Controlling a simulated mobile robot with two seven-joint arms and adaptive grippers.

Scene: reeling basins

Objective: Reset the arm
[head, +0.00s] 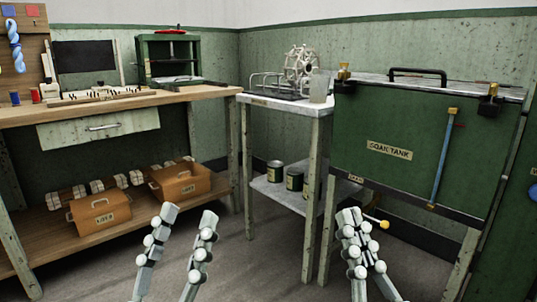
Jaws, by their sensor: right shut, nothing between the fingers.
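My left gripper (190,217) is in the head view at the lower middle-left. Its two grey fingers with white round joints stand apart, with nothing between them and bare floor behind. My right gripper (348,213) is at the lower middle-right. Its fingers meet at the tips and hold nothing. It shows in front of the side table's legs and the lower left part of the soak tank's stand. A small yellow knob (384,224) on a short rod shows just beside its fingertips; I cannot tell whether they touch.
A wooden workbench (190,93) stands left, with two orange boxes (182,182) on its lower shelf. A pale side table (290,104) holds a reel wheel (301,64). The green soak tank (400,125) stands right. The floor (235,262) between bench and side table is clear.

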